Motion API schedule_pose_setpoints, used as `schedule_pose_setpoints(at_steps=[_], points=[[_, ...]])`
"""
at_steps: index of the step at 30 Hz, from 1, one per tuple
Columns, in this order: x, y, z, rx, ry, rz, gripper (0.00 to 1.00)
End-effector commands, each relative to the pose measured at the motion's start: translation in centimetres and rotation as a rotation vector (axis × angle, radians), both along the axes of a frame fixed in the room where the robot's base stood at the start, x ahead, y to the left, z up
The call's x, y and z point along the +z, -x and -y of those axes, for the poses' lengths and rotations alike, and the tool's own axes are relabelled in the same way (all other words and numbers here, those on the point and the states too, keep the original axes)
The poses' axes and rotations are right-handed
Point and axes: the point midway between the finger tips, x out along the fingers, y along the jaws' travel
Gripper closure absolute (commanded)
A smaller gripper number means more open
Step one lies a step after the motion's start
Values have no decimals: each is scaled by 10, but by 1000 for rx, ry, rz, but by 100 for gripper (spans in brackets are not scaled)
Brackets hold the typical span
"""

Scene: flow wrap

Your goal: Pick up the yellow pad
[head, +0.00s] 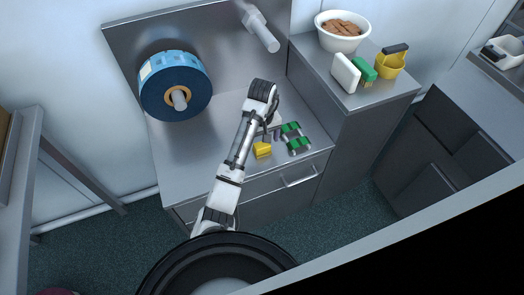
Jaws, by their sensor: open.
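The yellow pad (262,150) is a small block lying on the grey metal worktop (185,165), near its front edge. My white arm reaches up over the worktop and bends at the top. My gripper (272,132) points down just behind the pad, apart from it as far as I can see. It is open and appears to hold nothing. Its fingers are small and dark here, and the forearm hides part of the worktop to the left of the pad.
Two green-ended pieces (298,143) lie close to the pad's right. A big blue roll (175,85) is mounted at the back left. The raised right counter (385,93) holds a white bowl (342,42), a white block, a green brush and a yellow container. The worktop's left is clear.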

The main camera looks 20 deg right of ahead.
Motion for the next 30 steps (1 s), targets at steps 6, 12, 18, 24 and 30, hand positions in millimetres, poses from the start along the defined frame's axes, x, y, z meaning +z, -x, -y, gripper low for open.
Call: schedule_pose_setpoints(at_steps=[6,12,18,24,30], points=[[-20,-3,2,0,0,-1,20],[-42,-6,2,1,-2,-3,20],[-51,-7,3,-1,0,1,20],[-51,-7,3,-1,0,1,33],[-51,-7,2,0,0,1,59]])
